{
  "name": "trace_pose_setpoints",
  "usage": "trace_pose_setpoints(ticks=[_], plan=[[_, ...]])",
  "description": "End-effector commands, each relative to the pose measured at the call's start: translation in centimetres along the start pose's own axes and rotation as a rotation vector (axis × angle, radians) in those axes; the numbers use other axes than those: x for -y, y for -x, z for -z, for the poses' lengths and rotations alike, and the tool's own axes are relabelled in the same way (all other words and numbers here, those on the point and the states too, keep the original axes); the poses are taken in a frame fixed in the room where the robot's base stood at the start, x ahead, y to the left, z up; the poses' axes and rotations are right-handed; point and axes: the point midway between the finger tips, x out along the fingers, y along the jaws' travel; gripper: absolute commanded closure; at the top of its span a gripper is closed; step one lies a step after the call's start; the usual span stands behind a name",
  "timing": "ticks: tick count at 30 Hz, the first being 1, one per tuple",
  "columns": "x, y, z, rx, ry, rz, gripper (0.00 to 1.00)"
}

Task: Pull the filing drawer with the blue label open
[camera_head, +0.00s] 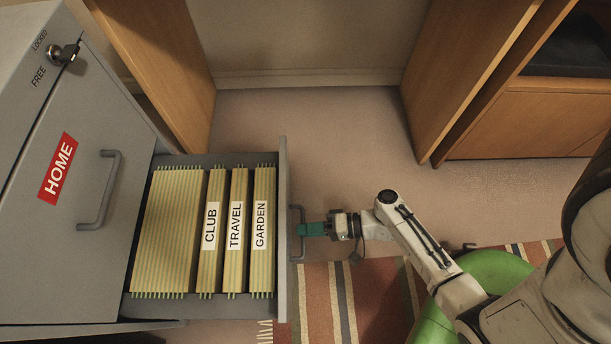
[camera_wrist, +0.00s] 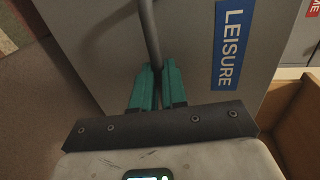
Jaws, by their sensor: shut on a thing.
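The filing drawer (camera_head: 283,250) stands pulled out from the grey cabinet, with folders labelled CLUB, TRAVEL and GARDEN inside. Its front panel shows in the wrist view (camera_wrist: 103,50), with a blue label (camera_wrist: 228,45) reading LEISURE. In the head view that label is hidden on the far side of the front. The drawer handle (camera_head: 294,250) is a grey bar, which also shows in the wrist view (camera_wrist: 150,35). My gripper (camera_head: 304,229), with green fingers, is shut on the handle; the fingers close around the bar in the wrist view (camera_wrist: 157,82).
A closed drawer with a red HOME label (camera_head: 58,168) is above, with its own handle (camera_head: 103,190). A lock (camera_head: 63,54) sits near FREE and LOCKED markings. Wooden furniture (camera_head: 465,70) stands at the back right. Carpet (camera_head: 345,125) and a striped rug (camera_head: 375,295) lie beyond the drawer.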

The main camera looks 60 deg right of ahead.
Motion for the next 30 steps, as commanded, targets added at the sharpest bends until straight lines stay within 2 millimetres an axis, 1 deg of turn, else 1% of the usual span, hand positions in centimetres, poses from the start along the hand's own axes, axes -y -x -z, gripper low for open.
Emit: trace_pose_setpoints(ticks=[6,7,14,23,26,30], plan=[[-0.1,0.0,0.0,0.000,0.000,-0.003,1.00],[-0.1,0.0,0.0,0.000,0.000,-0.003,0.86],[-0.1,0.0,0.0,0.000,0.000,-0.002,0.64],[0.0,0.3,0.0,-0.002,0.000,-0.001,0.63],[0.1,1.2,0.1,-0.002,0.000,-0.002,0.63],[0.2,3.7,0.0,-0.004,-0.002,-0.003,0.63]])
